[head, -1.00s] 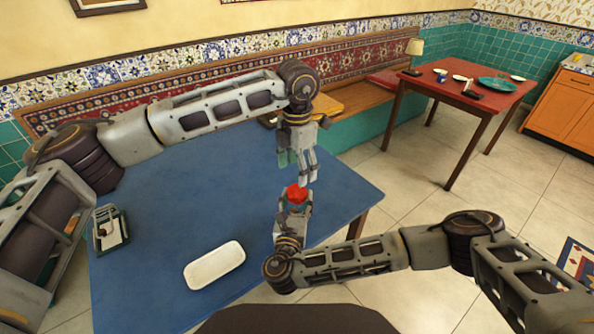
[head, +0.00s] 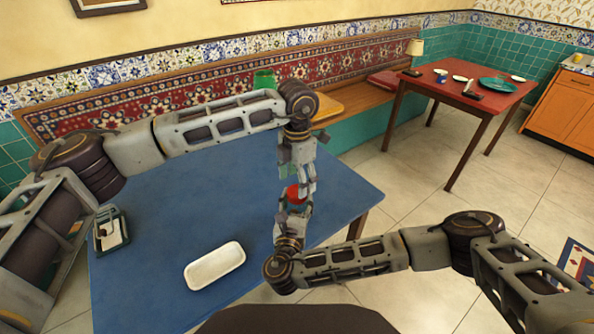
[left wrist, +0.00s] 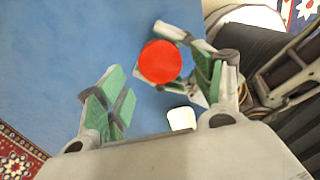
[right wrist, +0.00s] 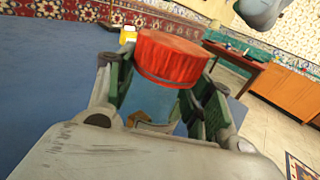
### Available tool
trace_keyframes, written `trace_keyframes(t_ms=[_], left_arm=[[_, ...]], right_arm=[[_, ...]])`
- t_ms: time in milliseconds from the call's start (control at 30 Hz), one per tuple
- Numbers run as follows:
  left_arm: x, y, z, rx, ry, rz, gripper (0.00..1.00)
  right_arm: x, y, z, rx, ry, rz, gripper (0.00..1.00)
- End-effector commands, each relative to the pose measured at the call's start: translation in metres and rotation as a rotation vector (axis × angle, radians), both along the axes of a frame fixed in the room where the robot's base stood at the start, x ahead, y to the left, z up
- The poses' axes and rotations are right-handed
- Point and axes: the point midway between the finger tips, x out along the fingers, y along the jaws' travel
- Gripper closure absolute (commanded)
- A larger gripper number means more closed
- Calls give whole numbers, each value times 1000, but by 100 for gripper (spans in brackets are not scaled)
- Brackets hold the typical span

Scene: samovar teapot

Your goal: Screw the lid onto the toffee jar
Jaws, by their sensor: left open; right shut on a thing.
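The toffee jar (right wrist: 150,102) is a clear, bluish vessel between the fingers of my right gripper (right wrist: 166,98), which is shut on it. The red ribbed lid (right wrist: 170,58) sits on top of the jar, looking slightly tilted in the right wrist view. In the head view the lid (head: 293,194) shows above my right gripper (head: 292,212). My left gripper (head: 303,188) points down from above, its fingertips close to the lid. In the left wrist view it is open, and the round lid top (left wrist: 160,62) lies between its fingers, nearer the right one. Contact cannot be told.
A white dish (head: 215,266) and a small dark tray (head: 111,229) with a white item stand on the blue table (head: 160,230). A green container (head: 263,79) stands behind my left arm. A red table (head: 470,85) with dishes is far right. The table's middle is clear.

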Motion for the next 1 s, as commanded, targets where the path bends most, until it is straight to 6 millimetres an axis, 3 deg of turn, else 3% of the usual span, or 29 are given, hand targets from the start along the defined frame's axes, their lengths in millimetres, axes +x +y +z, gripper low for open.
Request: trace_keyframes(t_ms=[333,767,1000], left_arm=[[0,0,-33,0,0,0,32],[0,0,-39,1,-1,0,32],[0,0,-39,1,-1,0,62]], right_arm=[[0,0,0,0,0,0,100],[0,0,0,0,0,0,100],[0,0,0,0,0,0,100]])
